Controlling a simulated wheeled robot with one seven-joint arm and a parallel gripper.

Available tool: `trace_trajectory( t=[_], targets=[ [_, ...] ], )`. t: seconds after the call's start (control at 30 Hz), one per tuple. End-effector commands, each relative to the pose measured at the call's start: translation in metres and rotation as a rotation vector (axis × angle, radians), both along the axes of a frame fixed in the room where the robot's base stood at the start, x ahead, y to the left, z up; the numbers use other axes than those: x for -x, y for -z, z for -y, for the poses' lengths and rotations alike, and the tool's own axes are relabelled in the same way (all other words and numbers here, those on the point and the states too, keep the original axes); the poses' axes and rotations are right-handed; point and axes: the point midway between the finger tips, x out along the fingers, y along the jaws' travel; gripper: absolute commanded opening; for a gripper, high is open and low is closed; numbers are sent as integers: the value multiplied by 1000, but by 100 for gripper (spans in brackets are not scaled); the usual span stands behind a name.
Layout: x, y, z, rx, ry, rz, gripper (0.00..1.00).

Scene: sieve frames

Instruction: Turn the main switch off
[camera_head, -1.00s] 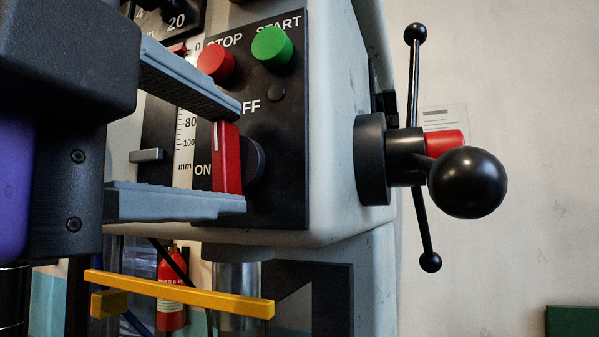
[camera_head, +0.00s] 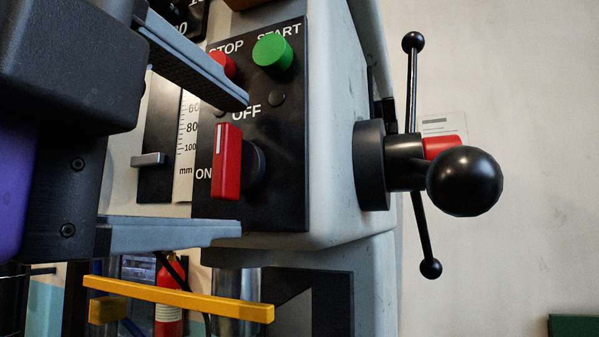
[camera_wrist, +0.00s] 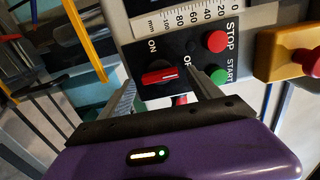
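The main switch is a red handle (camera_head: 227,165) on a black round base (camera_head: 255,165), on the machine's black panel (camera_head: 283,185). The handle stands about upright, with its white line at the upper end, toward the OFF label (camera_head: 246,113). The ON label (camera_head: 203,174) is to its left. In the wrist view the red handle (camera_wrist: 159,76) lies between my fingers. My gripper (camera_head: 240,166) is open, one finger above and one below the handle, with visible gaps to both in the head view.
A red STOP button (camera_head: 222,65) and a green START button (camera_head: 272,52) sit above the switch, close to my upper finger. A lever hub with a black ball (camera_head: 464,181) sticks out at right. A yellow bar (camera_head: 180,297) runs below my lower finger.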

Motion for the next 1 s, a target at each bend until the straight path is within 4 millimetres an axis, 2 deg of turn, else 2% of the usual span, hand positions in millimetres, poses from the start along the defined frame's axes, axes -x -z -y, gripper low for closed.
trace_trajectory(
  t=[0.33,0.73,1.0],
  targets=[
    [6,-1,-3,3,-2,2,73],
    [61,0,-23,1,-2,1,73],
    [74,0,-27,1,0,1,73]
  ],
)
